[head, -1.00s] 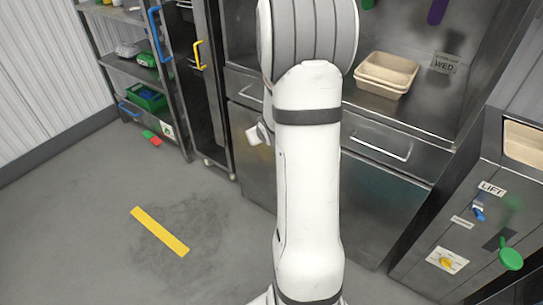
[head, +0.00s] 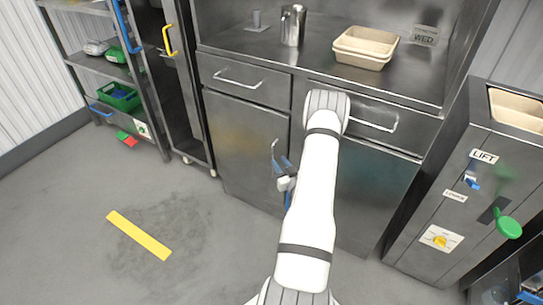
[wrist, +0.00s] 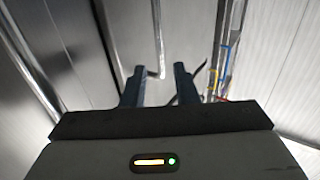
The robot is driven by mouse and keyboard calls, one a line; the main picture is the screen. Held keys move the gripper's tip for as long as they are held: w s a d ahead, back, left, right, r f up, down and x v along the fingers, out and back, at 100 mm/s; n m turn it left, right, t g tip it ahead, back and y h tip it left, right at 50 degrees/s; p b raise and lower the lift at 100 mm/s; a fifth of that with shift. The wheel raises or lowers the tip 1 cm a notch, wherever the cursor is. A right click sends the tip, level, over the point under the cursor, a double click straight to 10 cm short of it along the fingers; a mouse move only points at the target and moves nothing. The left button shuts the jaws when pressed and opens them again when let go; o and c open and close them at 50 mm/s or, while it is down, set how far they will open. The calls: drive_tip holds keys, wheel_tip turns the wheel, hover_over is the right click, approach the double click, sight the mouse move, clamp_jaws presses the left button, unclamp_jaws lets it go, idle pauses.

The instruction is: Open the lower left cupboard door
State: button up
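The lower left cupboard door (head: 240,140) is a plain steel panel under the left drawer, and it looks shut. Its upright bar handle (head: 274,152) is near the door's right edge, partly hidden by my gripper. My gripper (head: 282,163) is at the lower part of this handle, with its blue fingers pointing up toward it. In the wrist view the two dark fingers (wrist: 158,85) stand apart, and the bar handle (wrist: 160,45) runs down into the gap between their tips. I cannot tell whether either finger touches it.
The left drawer (head: 255,88) and its handle are above the door. My arm covers part of the lower right door (head: 370,195). A rack (head: 160,130) stands at left, a LIFT-labelled unit (head: 455,200) at right. Floor with a yellow strip (head: 138,235) is clear at front left.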

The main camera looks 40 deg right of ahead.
drive_tip(key=w+d, duration=0.1)
drive_tip(key=w, duration=0.5)
drive_tip(key=shift+w+b, duration=0.3)
drive_tip(key=shift+d, duration=0.1)
clamp_jaws()
